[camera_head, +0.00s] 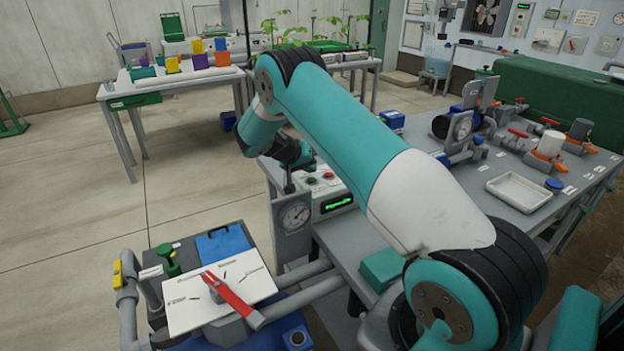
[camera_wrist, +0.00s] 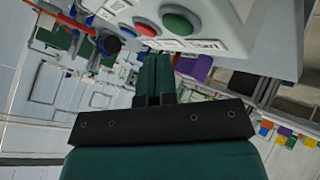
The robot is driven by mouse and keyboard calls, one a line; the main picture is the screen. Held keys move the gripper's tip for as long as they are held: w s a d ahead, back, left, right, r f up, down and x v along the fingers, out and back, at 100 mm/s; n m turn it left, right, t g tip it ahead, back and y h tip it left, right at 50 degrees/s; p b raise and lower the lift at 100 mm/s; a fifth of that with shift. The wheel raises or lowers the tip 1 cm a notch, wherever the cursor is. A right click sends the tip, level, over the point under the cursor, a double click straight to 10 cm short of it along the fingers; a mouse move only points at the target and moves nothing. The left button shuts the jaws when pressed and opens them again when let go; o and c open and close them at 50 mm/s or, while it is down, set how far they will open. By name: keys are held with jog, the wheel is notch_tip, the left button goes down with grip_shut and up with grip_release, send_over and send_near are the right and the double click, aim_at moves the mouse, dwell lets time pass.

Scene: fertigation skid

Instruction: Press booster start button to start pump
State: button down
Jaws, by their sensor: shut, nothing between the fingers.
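The control box (camera_head: 341,191) stands on the near left part of the grey bench, with small round buttons on top and a lit green display (camera_head: 337,203). In the wrist view its white panel carries a green button (camera_wrist: 177,22) by a label reading START and a red button (camera_wrist: 146,25) left of it. My gripper (camera_wrist: 154,60) is shut and empty. Its fingertips appear just below the two buttons in the wrist view; I cannot tell whether they touch the panel. In the head view my arm partly covers the gripper and box.
A pressure gauge (camera_head: 296,216) stands left of the box. A valve stand with a red lever (camera_head: 232,296) is at the front left. Pumps with valves, a white tray (camera_head: 518,191) and a blue cap (camera_head: 554,185) are on the bench at right.

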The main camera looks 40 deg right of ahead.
aim_at(310, 179)
jog(key=shift+r+p, duration=1.1)
jog(key=shift+r, duration=1.2)
jog(key=s+a+r+n+t+y, duration=0.1)
jog(key=s+a+r+n+y, duration=0.1)
jog(key=a+r, duration=0.35)
jog(key=s+a+r+n+t+y, duration=0.1)
jog(key=s+a+r+n+y, duration=0.15)
jog(key=a, duration=0.65)
jog(key=s+a+r+n+t+y, duration=0.1)
jog(key=a+r+n+y, duration=0.15)
jog(key=a+r, duration=0.4)
jog(key=s+a+r+n+g+y, duration=0.1)
jog(key=s+a+n+y, duration=0.1)
jog(key=s+a, duration=0.4)
jog(key=s+a+r+n+y, duration=0.2)
jog(key=s+a+n, duration=0.2)
jog(key=s, duration=0.9)
jog(key=s+a+r+n+g+y, duration=0.1)
jog(key=s+a+r+n+y, duration=0.1)
jog(key=s+a, duration=0.7)
jog(key=shift+s+r+n+g, duration=0.15)
jog(key=shift+s+n+g, duration=0.25)
jog(key=shift+n, duration=0.5)
